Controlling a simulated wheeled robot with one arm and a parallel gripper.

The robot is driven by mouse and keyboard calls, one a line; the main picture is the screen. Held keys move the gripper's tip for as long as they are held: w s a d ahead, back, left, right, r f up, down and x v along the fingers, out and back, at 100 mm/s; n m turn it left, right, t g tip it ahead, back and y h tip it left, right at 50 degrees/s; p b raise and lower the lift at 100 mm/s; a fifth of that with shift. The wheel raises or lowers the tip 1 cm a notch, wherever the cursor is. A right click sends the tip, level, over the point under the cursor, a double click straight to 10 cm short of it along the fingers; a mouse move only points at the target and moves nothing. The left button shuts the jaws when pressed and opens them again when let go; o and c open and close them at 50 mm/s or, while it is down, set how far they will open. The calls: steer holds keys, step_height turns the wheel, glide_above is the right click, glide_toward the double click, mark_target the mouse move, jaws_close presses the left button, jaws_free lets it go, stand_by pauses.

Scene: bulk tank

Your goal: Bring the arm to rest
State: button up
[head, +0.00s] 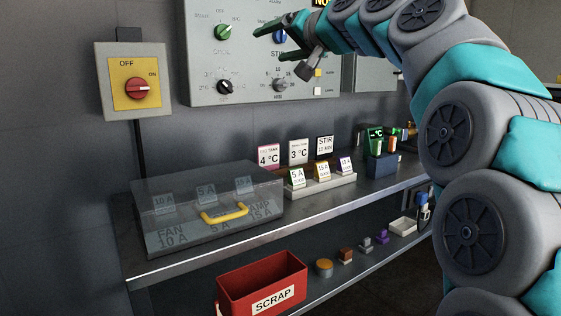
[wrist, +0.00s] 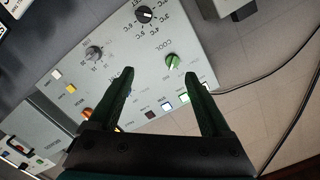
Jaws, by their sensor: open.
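My arm reaches in from the right of the head view, bent over toward the wall. My gripper (head: 268,45) is in front of the grey control panel (head: 205,70), near its upper middle. Its two green fingers stand apart with nothing between them. In the wrist view the open fingers of my gripper (wrist: 158,78) point toward the panel face (wrist: 120,65), beside the green COOL knob (wrist: 172,61). A black knob (wrist: 145,14) and a grey knob (wrist: 94,53) show farther along. I cannot tell how far the fingertips are from the panel.
A red OFF/ON switch (head: 138,88) is on the wall at left. The shelf (head: 310,205) below carries a clear cover (head: 165,215) with a yellow handle (head: 225,213), several cards, and a dark blue holder (head: 382,165). A red SCRAP bin (head: 235,285) stands lower.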

steer(key=s+d+f+g+h+p, duration=0.1)
steer(key=s+f+g+h, duration=0.3)
steer(key=f, duration=0.7)
steer(key=s+d+f+g, duration=0.1)
steer(key=s+d+f, duration=0.1)
steer(key=s+f, duration=0.6)
steer(key=s+d+f+g+h+p, duration=0.1)
steer(key=s+f+g+h, duration=0.15)
steer(key=f, duration=1.05)
steer(key=s+d+f+g+h, duration=0.1)
steer(key=s+d+f, duration=0.3)
steer(key=s, duration=0.6)
steer(key=s+d+f+g+h+p, duration=0.1)
steer(key=s+d+f+g, duration=0.3)
steer(key=s+f, duration=0.5)
steer(key=s+d+f+g+h, duration=0.1)
steer(key=s+d+f+g, duration=0.2)
steer(key=s+f, duration=0.4)
steer(key=s+d, duration=0.1)
steer(key=s, duration=0.3)
steer(key=shift+s+f+h, duration=0.2)
steer(key=shift+s+h, duration=0.15)
